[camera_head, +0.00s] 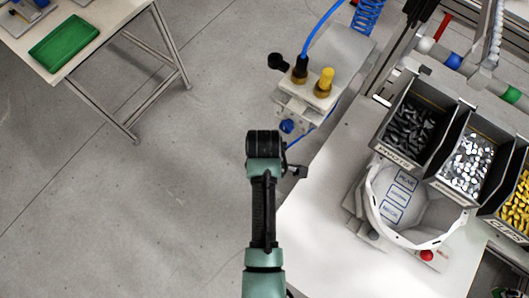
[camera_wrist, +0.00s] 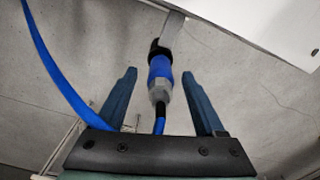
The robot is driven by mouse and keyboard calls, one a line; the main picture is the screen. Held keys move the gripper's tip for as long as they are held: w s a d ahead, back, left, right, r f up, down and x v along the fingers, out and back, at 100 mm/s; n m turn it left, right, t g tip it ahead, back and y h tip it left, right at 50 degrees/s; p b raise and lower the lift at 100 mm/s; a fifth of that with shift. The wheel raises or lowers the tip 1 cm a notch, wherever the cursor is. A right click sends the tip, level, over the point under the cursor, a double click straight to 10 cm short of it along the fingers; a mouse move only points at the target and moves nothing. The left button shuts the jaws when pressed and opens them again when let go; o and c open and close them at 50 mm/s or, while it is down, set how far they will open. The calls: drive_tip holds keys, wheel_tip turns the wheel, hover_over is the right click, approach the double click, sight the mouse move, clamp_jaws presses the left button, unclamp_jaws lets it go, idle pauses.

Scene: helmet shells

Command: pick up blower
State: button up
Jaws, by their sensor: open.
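The likely blower shows in the wrist view as a blue cylinder (camera_wrist: 160,70) with a black end at the top and a grey fitting and short blue hose below. It appears in line with the gap between the two fingers of my gripper (camera_wrist: 159,74), which are apart with nothing clamped. I cannot tell how deep it sits between them. In the head view a small blue part (camera_head: 287,126), perhaps the same tool, shows low on the grey fixture (camera_head: 305,100), just above my arm's end. My gripper is mostly hidden there by my wrist.
A blue hose (camera_wrist: 55,75) crosses the wrist view's left side. The fixture carries a yellow-topped part (camera_head: 325,80) and a black part with a hose. A worktable (camera_head: 320,235) with a white helmet shell (camera_head: 400,200) and parts bins stands right.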

drive_tip(key=shift+f, duration=0.6)
drive_tip(key=c, duration=1)
drive_tip(key=shift+r, duration=0.15)
